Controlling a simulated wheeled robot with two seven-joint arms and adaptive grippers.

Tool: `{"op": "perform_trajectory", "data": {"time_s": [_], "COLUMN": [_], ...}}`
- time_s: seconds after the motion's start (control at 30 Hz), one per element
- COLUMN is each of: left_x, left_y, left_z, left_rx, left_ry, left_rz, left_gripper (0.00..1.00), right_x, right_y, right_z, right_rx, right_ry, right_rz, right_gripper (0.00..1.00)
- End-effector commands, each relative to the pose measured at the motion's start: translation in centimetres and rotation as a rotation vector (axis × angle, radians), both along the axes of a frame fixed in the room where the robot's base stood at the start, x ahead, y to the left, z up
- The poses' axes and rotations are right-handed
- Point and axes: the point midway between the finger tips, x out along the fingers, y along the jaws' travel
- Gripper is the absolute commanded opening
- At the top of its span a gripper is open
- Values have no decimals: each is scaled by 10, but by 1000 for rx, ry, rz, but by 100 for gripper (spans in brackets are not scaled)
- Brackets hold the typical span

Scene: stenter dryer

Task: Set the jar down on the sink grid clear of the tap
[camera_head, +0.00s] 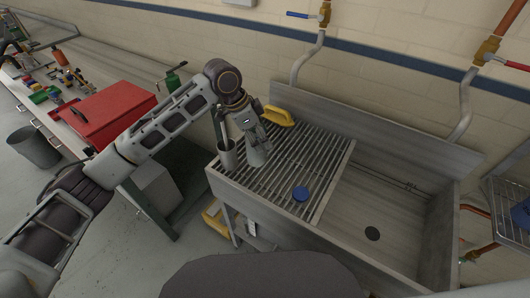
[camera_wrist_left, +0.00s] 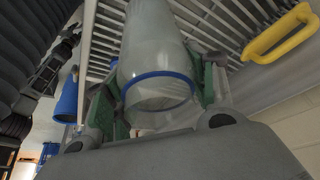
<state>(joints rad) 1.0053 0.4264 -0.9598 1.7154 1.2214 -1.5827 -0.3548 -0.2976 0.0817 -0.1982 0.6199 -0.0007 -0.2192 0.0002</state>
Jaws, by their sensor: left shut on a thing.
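My left gripper (camera_head: 247,123) reaches over the left part of the slatted sink grid (camera_head: 318,160). It is shut on a clear jar (camera_head: 259,153), which points down towards the slats. In the left wrist view the jar (camera_wrist_left: 155,45) sits between the green fingers of the left gripper (camera_wrist_left: 160,88), with a blue ring near the end facing the camera. I cannot tell whether the jar touches the grid. No tap spout is clearly visible over the grid. My right gripper is out of view.
A yellow-handled object (camera_head: 278,116) lies at the back of the grid. The open basin (camera_head: 375,205) is to the right. Pipes with brass valves (camera_head: 487,51) run along the wall.

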Motion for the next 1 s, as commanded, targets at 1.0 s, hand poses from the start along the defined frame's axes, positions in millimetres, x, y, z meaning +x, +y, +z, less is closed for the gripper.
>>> {"op": "perform_trajectory", "data": {"time_s": [1.0], "left_x": [0], "left_y": [0], "left_z": [-64], "left_rx": [1], "left_ry": [2], "left_rz": [1], "left_gripper": [15], "right_x": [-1], "right_y": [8], "right_z": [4], "right_rx": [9], "right_ry": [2], "right_rz": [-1], "right_gripper": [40]}}
